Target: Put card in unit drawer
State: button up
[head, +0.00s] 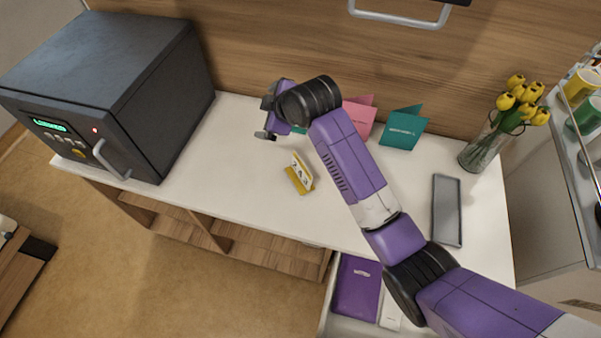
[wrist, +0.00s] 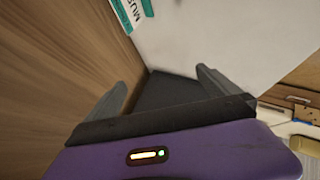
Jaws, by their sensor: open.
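A pink folded card (head: 358,122) and a teal folded card (head: 403,128) stand on the white top of the unit (head: 240,180) near the wooden back panel. Another teal piece (head: 300,130) shows only partly behind my arm. The unit drawer (head: 327,310) is pulled out at the front, with a purple book (head: 357,288) and a small white item (head: 390,316) inside. My gripper (head: 267,120) is open, over the back of the top, left of the cards. In the wrist view my gripper (wrist: 163,88) has nothing between its fingers. A teal-and-white printed edge (wrist: 124,14) shows beyond them.
A dark safe (head: 110,90) stands at the left end of the top. A yellow number stand (head: 298,178) is mid-top. A grey tray (head: 447,210) and a glass vase of yellow tulips (head: 482,150) are at the right. The top's left-front part is clear.

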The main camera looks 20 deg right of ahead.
jog(key=s+d+f+n+g, duration=0.1)
jog(key=s+g, duration=0.1)
jog(key=s+d+f+n+g+h, duration=0.1)
jog(key=s+f+n+g, duration=0.1)
jog(key=s+d+f+n+g+h, duration=0.1)
jog(key=s+d+n+g, duration=0.1)
jog(key=shift+s+d+f+g, duration=0.1)
jog(key=shift+f+g, duration=0.15)
jog(key=shift+g, duration=0.15)
jog(key=s, duration=0.1)
jog(key=s+n+g, duration=0.1)
jog(key=s, duration=0.1)
jog(key=s+d+f+n+g, duration=0.1)
jog(key=shift+s, duration=0.2)
jog(key=shift+n, duration=0.3)
jog(key=shift+s+a+f+p, duration=0.1)
jog(key=shift+f+p, duration=0.2)
jog(key=shift+f, duration=1.65)
jog(key=shift+a+f+p, duration=0.1)
jog(key=shift+f+p, duration=0.15)
jog(key=shift+f, duration=1.65)
jog(key=c, duration=1.2)
notch_tip(320, 180, up, 12)
jog(key=r, duration=0.1)
notch_tip(320, 180, up, 7)
jog(key=p, duration=0.7)
send_over(301, 168)
jog(key=shift+s, duration=0.1)
